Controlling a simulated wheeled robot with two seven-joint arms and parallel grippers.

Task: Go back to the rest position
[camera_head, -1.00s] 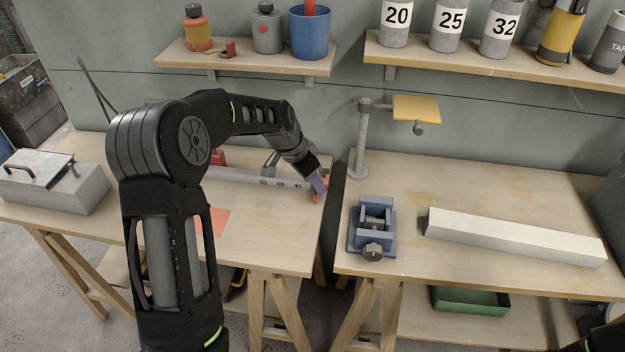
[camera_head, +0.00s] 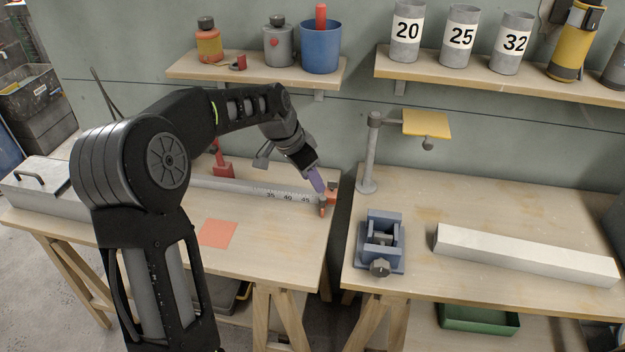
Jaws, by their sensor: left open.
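My left arm comes in from the left and reaches over the left bench. Its gripper (camera_head: 319,186) is open and points down at the right end of the grey measuring rail (camera_head: 255,192), which carries printed numbers. Small orange-red parts (camera_head: 323,211) sit at that rail end, just below the fingertips. Whether the fingers touch them cannot be told. I see nothing held in the gripper.
The right bench carries a blue vise (camera_head: 381,246), a long white bar (camera_head: 525,256) and a post with a yellow plate (camera_head: 427,124). Shelves above hold numbered cans (camera_head: 462,37) and a blue cup (camera_head: 320,50). An orange sheet (camera_head: 217,233) lies on the left bench. A gap separates the benches.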

